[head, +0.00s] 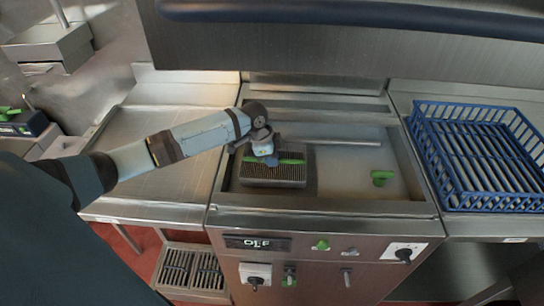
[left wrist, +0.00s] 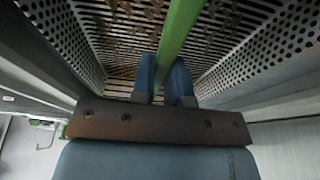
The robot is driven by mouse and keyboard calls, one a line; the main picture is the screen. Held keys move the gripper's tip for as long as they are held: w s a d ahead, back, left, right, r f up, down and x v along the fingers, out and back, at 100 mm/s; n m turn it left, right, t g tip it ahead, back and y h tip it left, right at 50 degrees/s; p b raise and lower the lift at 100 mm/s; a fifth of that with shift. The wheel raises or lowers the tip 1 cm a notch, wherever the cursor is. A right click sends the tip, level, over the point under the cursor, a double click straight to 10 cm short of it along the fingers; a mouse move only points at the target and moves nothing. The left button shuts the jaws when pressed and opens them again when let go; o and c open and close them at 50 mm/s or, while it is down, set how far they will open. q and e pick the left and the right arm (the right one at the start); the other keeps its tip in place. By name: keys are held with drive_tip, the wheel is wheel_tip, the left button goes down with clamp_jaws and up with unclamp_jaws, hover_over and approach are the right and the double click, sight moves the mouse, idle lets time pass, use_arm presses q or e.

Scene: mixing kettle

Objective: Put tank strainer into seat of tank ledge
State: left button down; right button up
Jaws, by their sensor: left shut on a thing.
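The tank strainer (head: 272,177) is a grey perforated metal box with a green bar across its top. It sits at the left part of the sunken tank (head: 335,185) in the head view. My left gripper (head: 271,161) is above it, shut on the green bar. In the left wrist view the fingers (left wrist: 165,82) straddle the green bar (left wrist: 177,35), with perforated walls (left wrist: 250,60) on both sides. I cannot tell whether the strainer rests in the ledge's seat; its underside is hidden. My right gripper is not in view.
A blue wire basket (head: 480,150) stands on the right counter. A green handle (head: 381,177) is in the tank's right part, and a metal bar (head: 345,142) crosses near its back. The left counter (head: 165,140) is clear beneath my arm. Controls line the front panel (head: 320,260).

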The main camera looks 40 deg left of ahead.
use_arm(q)
drive_tip(key=shift+f, duration=1.4)
drive_tip(key=shift+f, duration=0.2)
drive_tip(key=c, duration=0.6)
unclamp_jaws()
drive_tip(key=shift+o, duration=0.2)
